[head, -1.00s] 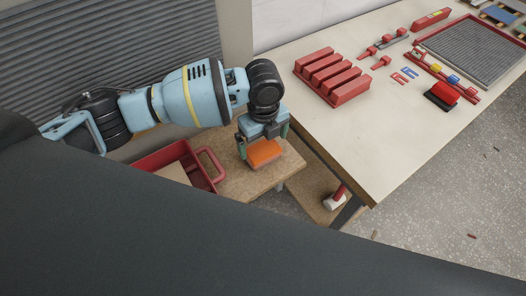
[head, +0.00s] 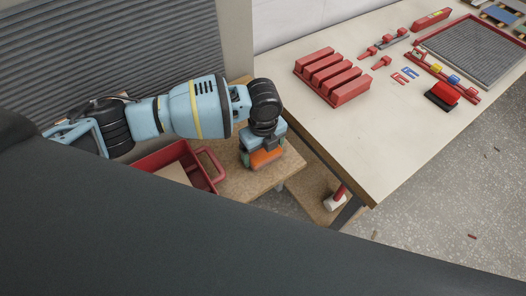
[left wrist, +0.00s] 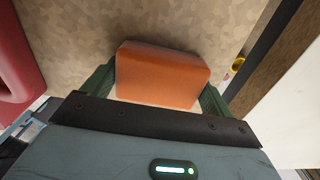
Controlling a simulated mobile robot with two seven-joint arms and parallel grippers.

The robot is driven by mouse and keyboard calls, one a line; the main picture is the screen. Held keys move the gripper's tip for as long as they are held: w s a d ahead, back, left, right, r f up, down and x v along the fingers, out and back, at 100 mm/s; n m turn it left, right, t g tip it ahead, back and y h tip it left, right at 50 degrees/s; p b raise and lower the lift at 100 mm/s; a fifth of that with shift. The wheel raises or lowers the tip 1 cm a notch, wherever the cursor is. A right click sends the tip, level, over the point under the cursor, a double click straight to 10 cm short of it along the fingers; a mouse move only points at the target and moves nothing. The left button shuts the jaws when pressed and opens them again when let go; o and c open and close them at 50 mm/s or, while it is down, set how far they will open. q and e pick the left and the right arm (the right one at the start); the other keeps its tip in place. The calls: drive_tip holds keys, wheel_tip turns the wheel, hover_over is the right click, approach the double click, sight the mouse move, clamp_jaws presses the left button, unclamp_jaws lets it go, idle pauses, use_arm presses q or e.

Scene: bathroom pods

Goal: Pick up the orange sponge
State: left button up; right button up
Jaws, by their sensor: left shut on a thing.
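The orange sponge (head: 266,158) is on the small wooden table beside the red box, in the head view. It also shows large between my fingers in the left wrist view (left wrist: 160,75). My left gripper (head: 264,156) comes down over the sponge and is shut on it, with a green finger against each side. The gripper body hides the top of the sponge in the head view. I cannot tell whether the sponge still touches the tabletop. My right gripper is not in view.
A red box (head: 216,166) with a handle stands left of the sponge. The large pale table (head: 370,150) stands to the right, with a red slotted block (head: 332,76) and a black-and-red brush-like item (head: 442,96). A mallet (head: 335,198) lies on a lower shelf.

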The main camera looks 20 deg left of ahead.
use_arm(q)
drive_tip(key=shift+r, duration=0.8)
wheel_tip(320, 180, up, 2)
drive_tip(key=shift+r, duration=0.15)
drive_tip(key=s+d, duration=0.3)
drive_tip(key=s, duration=0.4)
drive_tip(key=s+d+r+p, duration=0.1)
drive_tip(key=s+d, duration=0.2)
drive_tip(key=s, duration=0.4)
drive_tip(key=shift+s, duration=0.4)
